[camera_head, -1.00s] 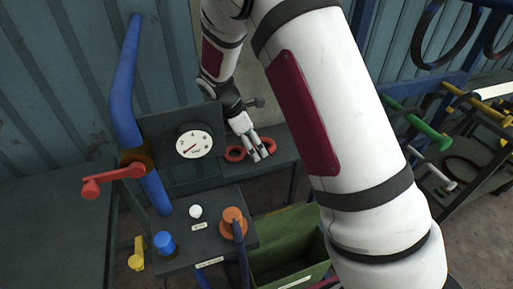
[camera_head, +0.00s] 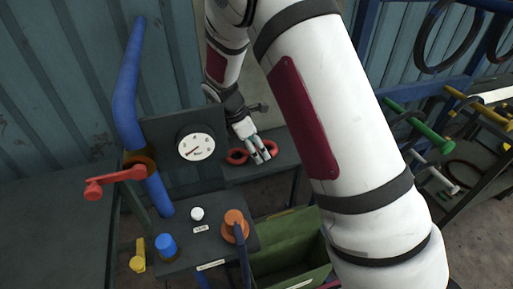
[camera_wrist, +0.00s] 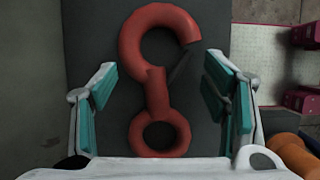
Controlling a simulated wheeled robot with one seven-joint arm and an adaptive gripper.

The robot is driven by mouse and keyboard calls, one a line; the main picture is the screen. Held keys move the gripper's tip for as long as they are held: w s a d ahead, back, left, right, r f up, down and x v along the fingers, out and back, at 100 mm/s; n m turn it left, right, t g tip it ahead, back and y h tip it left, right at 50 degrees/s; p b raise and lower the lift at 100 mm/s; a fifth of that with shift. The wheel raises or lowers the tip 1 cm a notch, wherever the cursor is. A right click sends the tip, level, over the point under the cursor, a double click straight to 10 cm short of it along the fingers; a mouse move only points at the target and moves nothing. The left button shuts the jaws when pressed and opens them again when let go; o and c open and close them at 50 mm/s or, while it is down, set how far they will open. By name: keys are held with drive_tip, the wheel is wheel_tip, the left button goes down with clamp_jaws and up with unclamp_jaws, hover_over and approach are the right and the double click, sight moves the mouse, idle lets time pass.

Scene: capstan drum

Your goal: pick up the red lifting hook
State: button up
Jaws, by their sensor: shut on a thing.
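The red lifting hook (camera_wrist: 158,95) lies flat on a dark grey ledge (camera_wrist: 90,35). In the wrist view its open curve is at the top and its round eye at the bottom. In the head view, the hook (camera_head: 237,156) shows on both sides of my fingers, which hide its middle. My gripper (camera_head: 264,156) points down over it. In the wrist view, my gripper (camera_wrist: 160,85) has one teal-padded finger on each side of the hook. It is shut on the hook, though the contact itself is hard to see.
A dial gauge (camera_head: 196,147) stands left of my gripper. A blue pipe (camera_head: 128,90) with a red lever (camera_head: 115,182) is farther left. A panel with an orange knob (camera_head: 235,225) and blue knob (camera_head: 165,245) is in front, beside a green bin (camera_head: 290,262).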

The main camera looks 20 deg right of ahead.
sight(256, 148)
drive_tip(key=shift+w+r, duration=0.1)
drive_tip(key=shift+r, duration=0.75)
drive_tip(key=shift+r+b, duration=0.45)
drive_tip(key=shift+r, duration=0.45)
drive_tip(key=s+d+b, duration=0.1)
drive_tip(key=s+d, duration=0.9)
drive_tip(key=d, duration=0.5)
